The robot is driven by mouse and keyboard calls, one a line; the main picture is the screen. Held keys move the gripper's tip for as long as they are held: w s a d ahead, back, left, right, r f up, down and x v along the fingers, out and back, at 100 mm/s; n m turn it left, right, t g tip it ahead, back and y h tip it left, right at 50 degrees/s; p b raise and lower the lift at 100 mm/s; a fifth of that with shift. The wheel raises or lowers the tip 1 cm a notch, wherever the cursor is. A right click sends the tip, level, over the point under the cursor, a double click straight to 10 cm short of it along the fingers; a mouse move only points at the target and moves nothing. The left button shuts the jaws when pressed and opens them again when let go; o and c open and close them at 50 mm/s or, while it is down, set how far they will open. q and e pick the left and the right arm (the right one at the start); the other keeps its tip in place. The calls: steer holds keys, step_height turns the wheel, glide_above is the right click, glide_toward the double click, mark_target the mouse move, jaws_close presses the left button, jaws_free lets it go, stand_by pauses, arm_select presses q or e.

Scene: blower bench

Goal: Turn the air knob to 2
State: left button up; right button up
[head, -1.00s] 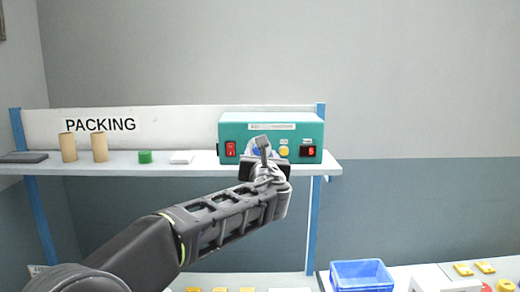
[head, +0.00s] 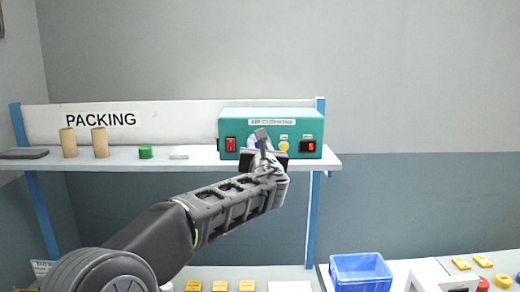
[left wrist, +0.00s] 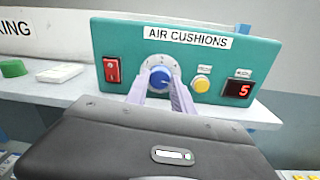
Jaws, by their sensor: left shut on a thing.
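The teal air cushions box (head: 270,118) stands on the shelf, and its front fills the middle of the left wrist view (left wrist: 185,47). The blue air knob (left wrist: 159,78) sits on a pale round dial near the middle of that front. My left gripper (left wrist: 160,88) is shut on the knob, a finger on each side; it also shows in the head view (head: 262,142), where it hides most of the knob. The knob's pointer setting is too small to read surely. The red display (left wrist: 243,90) reads 5. My right gripper is not in view.
A red rocker switch (left wrist: 112,70) is left of the knob, and a yellow button (left wrist: 201,83) is right of it. The shelf (head: 110,163) holds cardboard tubes (head: 100,142) and a green roll (head: 145,152). A blue bin (head: 360,272) stands below right.

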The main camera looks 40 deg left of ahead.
arm_select(q)
jaws_close()
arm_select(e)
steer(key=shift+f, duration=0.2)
arm_select(q)
steer(key=shift+a+f+n+t+h+b, duration=0.1)
steer(key=shift+n+h+b, duration=0.15)
steer(key=shift+n+b, duration=3.8)
steer(key=shift+f+n+t+h+b, duration=0.1)
steer(key=shift+n+h+b, duration=0.2)
steer(key=shift+n+b, duration=3.75)
steer(key=shift+a+n+t+h+b, duration=0.2)
steer(key=shift+n+b, duration=1.6)
steer(key=shift+n, duration=4.4)
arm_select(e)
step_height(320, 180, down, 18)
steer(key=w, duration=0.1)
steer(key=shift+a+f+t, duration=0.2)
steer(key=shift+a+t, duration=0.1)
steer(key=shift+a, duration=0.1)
arm_select(q)
steer(key=shift+d, duration=0.15)
